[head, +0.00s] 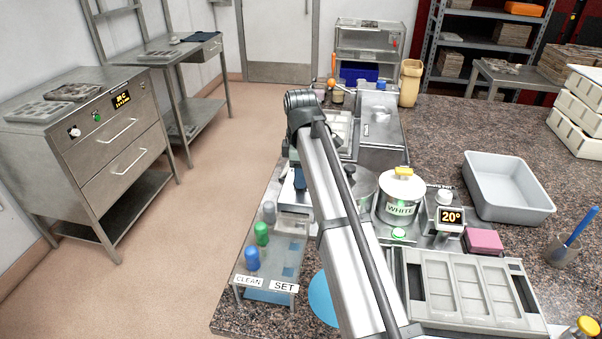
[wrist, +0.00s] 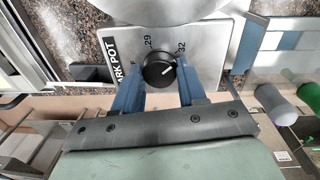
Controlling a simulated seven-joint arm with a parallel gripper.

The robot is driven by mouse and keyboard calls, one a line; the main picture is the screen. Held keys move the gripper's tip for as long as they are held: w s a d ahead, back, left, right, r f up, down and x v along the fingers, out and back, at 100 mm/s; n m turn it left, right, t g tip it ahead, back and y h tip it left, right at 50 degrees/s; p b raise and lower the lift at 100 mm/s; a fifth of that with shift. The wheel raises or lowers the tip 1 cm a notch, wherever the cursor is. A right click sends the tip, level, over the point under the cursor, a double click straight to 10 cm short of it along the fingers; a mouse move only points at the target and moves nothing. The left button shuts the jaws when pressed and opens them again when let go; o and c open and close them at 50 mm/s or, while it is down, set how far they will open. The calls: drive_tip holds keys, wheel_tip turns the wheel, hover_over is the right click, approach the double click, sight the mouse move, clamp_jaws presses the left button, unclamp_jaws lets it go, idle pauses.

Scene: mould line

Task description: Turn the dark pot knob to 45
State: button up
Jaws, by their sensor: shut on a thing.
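The dark pot knob (wrist: 157,72) is a round black knob with a short white pointer line, on a pale metal plate lettered "ARK POT". The pointer slants up and to the right, towards the mark 32. The mark 29 is above the knob. My gripper (wrist: 158,78) has its two blue fingers on either side of the knob and is shut on it. A metal pot edge (wrist: 170,8) shows above the plate. In the head view my arm hides the knob and gripper. No 45 mark is visible.
In the head view, the white pot (head: 402,205) stands right of my arm, with a 20° display (head: 451,217) beside it. A grey mould tray (head: 475,290) is in front and an empty grey bin (head: 508,190) to the right. Several coloured pegs stand on a rack (head: 290,262) at left.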

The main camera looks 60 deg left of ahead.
drive_tip(key=m, duration=0.6)
drive_tip(key=shift+m, duration=0.3)
drive_tip(key=m, duration=0.6)
drive_tip(key=shift+a+h, duration=0.1)
drive_tip(key=shift+h, duration=0.2)
drive_tip(key=shift+m, duration=0.3)
drive_tip(key=o, duration=1.1)
drive_tip(key=shift+c, duration=0.2)
wheel_tip(320, 180, up, 14)
drive_tip(key=shift+s, duration=0.4)
drive_tip(key=shift+f, duration=0.1)
